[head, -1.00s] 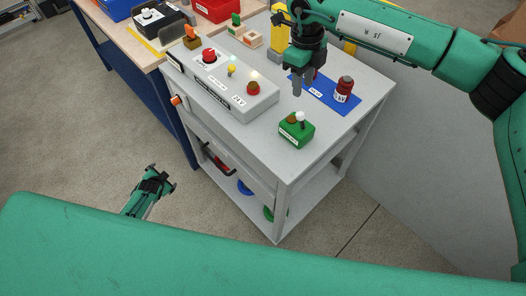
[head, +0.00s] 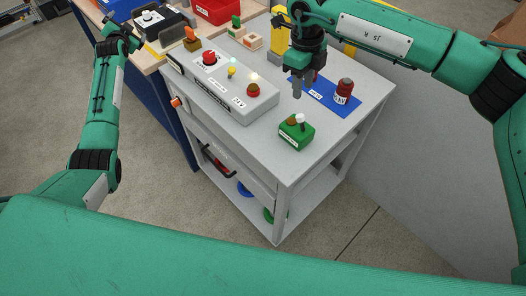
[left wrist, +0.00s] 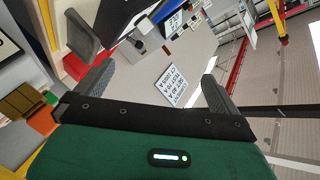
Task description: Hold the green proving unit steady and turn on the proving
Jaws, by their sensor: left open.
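The green proving unit (head: 296,134) stands on the near part of the grey cart's top, with a white knob, a brown-orange knob and a white label. My right gripper (head: 303,88) points down above the cart top, behind the proving unit and apart from it. Its two fingers look slightly apart, with nothing between them. My left gripper (head: 122,36) is raised at the upper left, by the wooden workbench and far from the proving unit. In the left wrist view its fingers (left wrist: 155,88) are wide apart and empty. The proving unit is not recognisable there.
The grey cart (head: 345,130) also bears a grey panel (head: 222,88) with a red knob and lamps, a blue mat (head: 325,97) and a red-capped item (head: 343,91). The wooden workbench (head: 150,60) adjoins behind left. Floor is clear at front left.

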